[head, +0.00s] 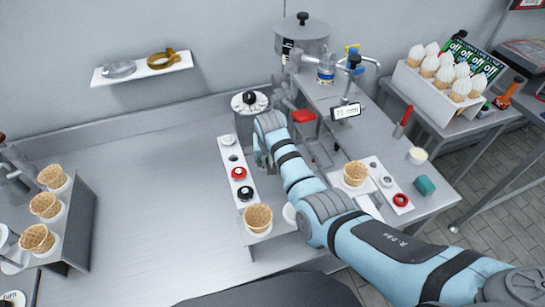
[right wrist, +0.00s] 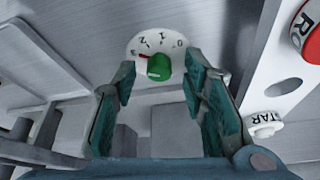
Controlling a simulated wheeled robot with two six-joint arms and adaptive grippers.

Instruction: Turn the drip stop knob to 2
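In the right wrist view, a green knob (right wrist: 159,67) sits on a white round dial (right wrist: 150,45) marked 0, 1, 2 and 3. A red pointer mark lies at the left of the knob, close to the 3. My right gripper (right wrist: 160,100) is open, its teal pads left and right of the knob, with gaps visible; I see no grip on it. In the head view my right gripper (head: 262,158) is mostly hidden under my blue arm, beside the white strip (head: 228,140). The green knob cannot be made out there. My left gripper is not in view.
A grey canister with a white top (head: 249,98) stands just behind the arm. Red (head: 238,173) and black (head: 245,192) knobs sit on the strip near the gripper. A waffle cone (head: 257,217) stands in front. The counter (head: 150,200) to the left is clear.

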